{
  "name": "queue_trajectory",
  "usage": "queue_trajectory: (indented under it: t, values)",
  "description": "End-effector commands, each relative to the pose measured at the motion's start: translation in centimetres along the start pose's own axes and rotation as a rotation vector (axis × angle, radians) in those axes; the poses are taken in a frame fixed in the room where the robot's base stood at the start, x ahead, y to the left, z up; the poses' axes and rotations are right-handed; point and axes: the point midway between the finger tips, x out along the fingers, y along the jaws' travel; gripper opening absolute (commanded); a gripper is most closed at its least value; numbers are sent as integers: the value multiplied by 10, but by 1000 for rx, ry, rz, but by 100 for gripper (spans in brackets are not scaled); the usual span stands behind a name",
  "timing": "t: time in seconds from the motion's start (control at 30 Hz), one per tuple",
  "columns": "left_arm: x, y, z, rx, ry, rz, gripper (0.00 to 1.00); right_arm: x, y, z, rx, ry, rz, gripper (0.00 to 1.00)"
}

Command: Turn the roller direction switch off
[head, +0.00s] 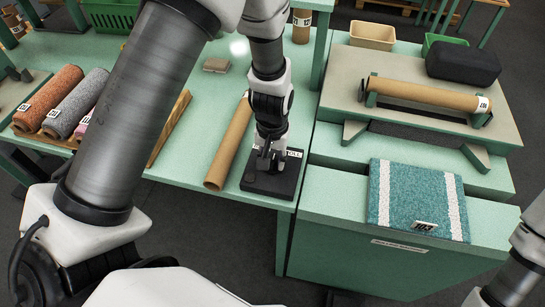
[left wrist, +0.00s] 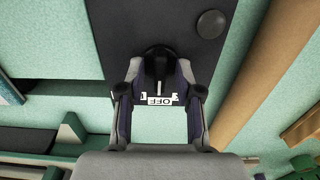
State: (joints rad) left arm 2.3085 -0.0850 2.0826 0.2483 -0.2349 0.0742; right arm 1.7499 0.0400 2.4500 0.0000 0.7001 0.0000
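The roller direction switch is a dark box (head: 255,186) at the front right of the green table, with a white label reading roughly "ROLL" in the head view. In the left wrist view its black plate (left wrist: 120,35) carries a black rotary knob (left wrist: 158,66) with a white mark facing an upside-down "OFF" label (left wrist: 158,100). Parts of the label beside it are hidden by my fingers. My left gripper (head: 267,162) points down over the box. In the left wrist view its fingertips (left wrist: 159,68) stand apart on either side of the knob; contact is not clear. My right gripper is out of view.
A cardboard tube (head: 229,143) lies close beside the box on its left. To the right stand a roller stand with a brown tube (head: 425,93) and a teal striped mat (head: 418,195). Carpet rolls (head: 48,98) lie at the left.

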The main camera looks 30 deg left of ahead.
Motion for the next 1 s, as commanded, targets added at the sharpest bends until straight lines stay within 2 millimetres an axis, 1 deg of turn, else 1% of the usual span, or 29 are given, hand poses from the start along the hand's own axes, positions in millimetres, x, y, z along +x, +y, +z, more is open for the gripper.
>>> queue_trajectory:
  t: [0.27, 0.37, 0.47, 0.7, 0.8, 0.9, 1.0]
  values:
    - [-2, 0, -1, 0, 3, 1, 39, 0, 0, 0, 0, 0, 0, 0]
    - [-11, 1, -2, 0, 5, 2, 39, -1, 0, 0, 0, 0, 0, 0]
    - [-30, 1, -2, 0, 7, 2, 39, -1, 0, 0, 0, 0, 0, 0]
    - [-91, 1, -3, 1, 7, 2, 39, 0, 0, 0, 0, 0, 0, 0]
    - [-109, 1, -3, 0, 5, 2, 39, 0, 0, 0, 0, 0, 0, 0]
    - [-118, 0, -2, -1, 2, 1, 39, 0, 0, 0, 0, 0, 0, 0]
    - [-120, 0, -2, 0, 0, 0, 39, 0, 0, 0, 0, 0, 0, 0]
